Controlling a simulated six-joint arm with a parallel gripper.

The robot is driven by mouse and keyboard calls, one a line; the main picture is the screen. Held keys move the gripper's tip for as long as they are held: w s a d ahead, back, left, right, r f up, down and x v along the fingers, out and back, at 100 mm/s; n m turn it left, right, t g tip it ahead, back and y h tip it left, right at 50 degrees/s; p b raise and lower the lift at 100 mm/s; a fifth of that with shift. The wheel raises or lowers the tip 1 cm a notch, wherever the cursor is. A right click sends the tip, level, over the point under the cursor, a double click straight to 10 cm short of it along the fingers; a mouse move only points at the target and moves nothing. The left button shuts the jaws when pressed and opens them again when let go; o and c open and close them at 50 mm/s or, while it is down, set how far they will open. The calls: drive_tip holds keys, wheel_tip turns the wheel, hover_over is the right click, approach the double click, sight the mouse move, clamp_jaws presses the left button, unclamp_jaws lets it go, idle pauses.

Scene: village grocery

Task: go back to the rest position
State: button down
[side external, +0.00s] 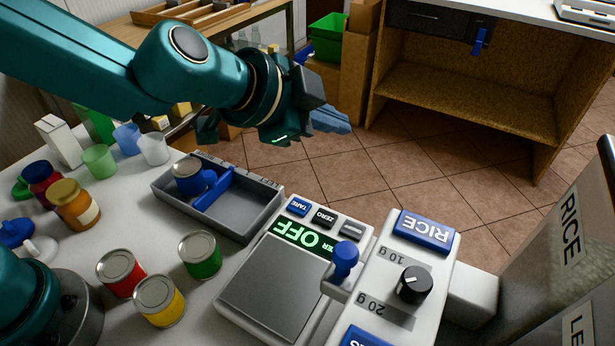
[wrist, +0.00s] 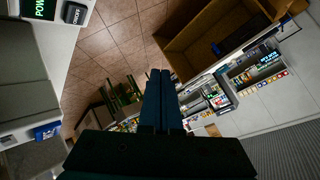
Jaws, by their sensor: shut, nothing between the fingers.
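My gripper (side external: 328,120) is raised above the far side of the table in the side view, with its blue fingers pointing right. It holds nothing and touches nothing. In the wrist view its fingers (wrist: 160,85) lie side by side, shut. Below it on the table is a grey divided tray (side external: 255,222) with a blue divider.
A scale (side external: 275,290) showing OFF and a dispenser (side external: 400,270) with a knob stand at the front right. Red, yellow and green cans (side external: 200,255), jars (side external: 75,205) and cups (side external: 153,148) stand at the left. Open floor lies beyond the table.

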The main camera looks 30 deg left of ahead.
drive_tip(key=s+a+r+n+t, duration=0.1)
drive_tip(key=s+a+r+n, duration=0.3)
drive_tip(key=a+r, duration=0.6)
drive_tip(key=s+a+f+n+g+y, duration=0.1)
drive_tip(key=s+a+f+n, duration=0.3)
drive_tip(key=s, duration=0.4)
drive_tip(key=s+a+f+n+g+y, duration=0.2)
drive_tip(key=s+a+f+n+g, duration=0.1)
drive_tip(key=s, duration=0.5)
wheel_tip(320, 180, down, 4)
drive_tip(key=shift+s+a+r+n+g, duration=0.2)
drive_tip(key=shift+a+n+g, duration=0.3)
drive_tip(key=shift+a, duration=0.65)
